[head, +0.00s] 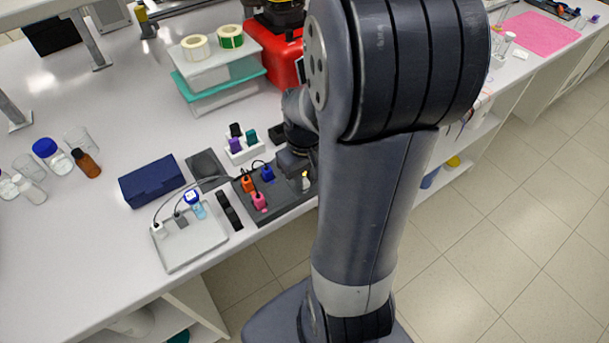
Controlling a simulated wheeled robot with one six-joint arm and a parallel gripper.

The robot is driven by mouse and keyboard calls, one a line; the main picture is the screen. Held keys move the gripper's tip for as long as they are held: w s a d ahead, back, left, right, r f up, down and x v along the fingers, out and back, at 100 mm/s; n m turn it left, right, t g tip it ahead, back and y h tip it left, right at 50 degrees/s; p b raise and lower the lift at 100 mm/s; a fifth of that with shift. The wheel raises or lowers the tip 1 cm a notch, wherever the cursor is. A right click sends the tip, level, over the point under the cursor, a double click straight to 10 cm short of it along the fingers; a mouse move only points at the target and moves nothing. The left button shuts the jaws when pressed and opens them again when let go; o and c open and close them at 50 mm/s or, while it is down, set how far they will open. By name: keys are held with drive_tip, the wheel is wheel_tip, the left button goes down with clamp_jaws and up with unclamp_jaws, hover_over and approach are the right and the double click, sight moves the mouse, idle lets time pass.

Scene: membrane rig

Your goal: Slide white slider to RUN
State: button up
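A dark grey rig panel (285,203) lies near the front edge of the white bench, partly behind my arm. A small pale piece (305,181) shows on its right part, close to my arm; it may be the white slider, but it is too small to be sure. No RUN label can be read. My gripper (294,163) is low over the back right of the panel, just behind the pale piece. Its fingertips are too dark and small to tell whether they are open or touch anything.
Orange (248,183), blue (267,173) and pink (259,202) plugs stand on the panel, with black cables. A white block with small coloured pieces (243,151) is behind it. A grey tray (189,248) and dark blue box (152,181) are left.

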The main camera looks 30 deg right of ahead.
clamp_jaws()
drive_tip(key=shift+d, duration=1.95)
drive_tip(key=o, duration=0.6)
unclamp_jaws()
drive_tip(key=shift+d, duration=0.1)
drive_tip(key=shift+r, duration=0.1)
